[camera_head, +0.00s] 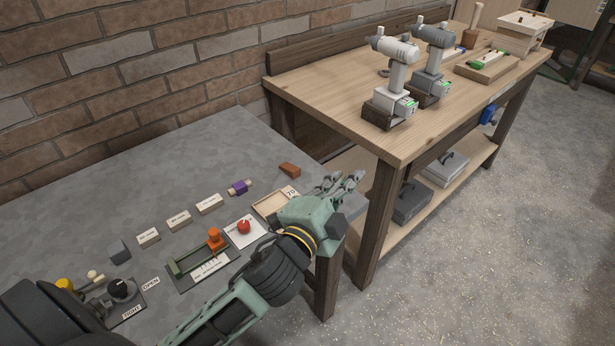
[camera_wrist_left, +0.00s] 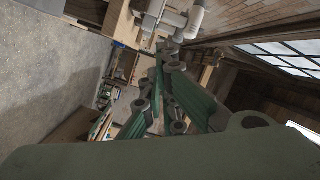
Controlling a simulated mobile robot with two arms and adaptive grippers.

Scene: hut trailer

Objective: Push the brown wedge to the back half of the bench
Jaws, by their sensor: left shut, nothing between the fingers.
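The brown wedge (camera_head: 289,169) lies on the grey bench (camera_head: 215,155), near its right end and towards the brick wall. My left gripper (camera_head: 346,180) is shut and empty, at the right end of the bench. Its fingers are to the right of the wedge and a little nearer the camera, apart from it. In the left wrist view the shut fingers (camera_wrist_left: 165,88) fill the middle, and I cannot make out the wedge there. My right gripper is not in view.
A shallow wooden tray (camera_head: 268,206), a white card with a red ball (camera_head: 243,227), a purple-banded piece (camera_head: 240,187) and several labelled blocks lie on the bench. A wooden workbench (camera_head: 340,88) with two drills stands to the right. The bench's back left is bare.

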